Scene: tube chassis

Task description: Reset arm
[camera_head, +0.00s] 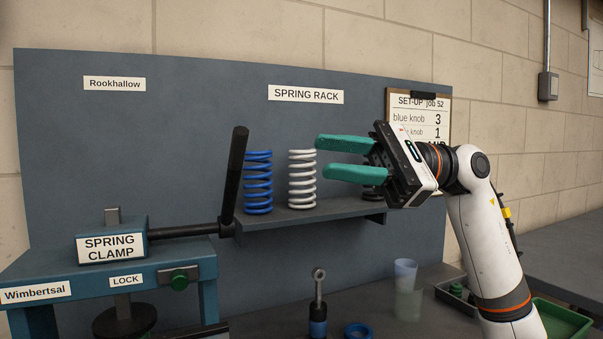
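My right gripper (318,156) comes in from the right, held up in front of the spring rack shelf (310,212). Its two green fingers point left and are apart, with nothing between them. The fingertips overlap the right edge of the white spring (302,180) in the picture; I cannot tell whether they touch it. A blue spring (258,182) stands upright to the left of the white one. A dark item (372,191) on the shelf is mostly hidden behind the gripper. My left gripper is not in view.
The spring clamp (112,242) with its long upright black lever (236,170) stands at the left. On the bench are a small upright tool (318,310), a blue ring (358,331), a translucent cup (405,272) and a green tray (562,320). A set-up sheet (436,115) hangs behind the gripper.

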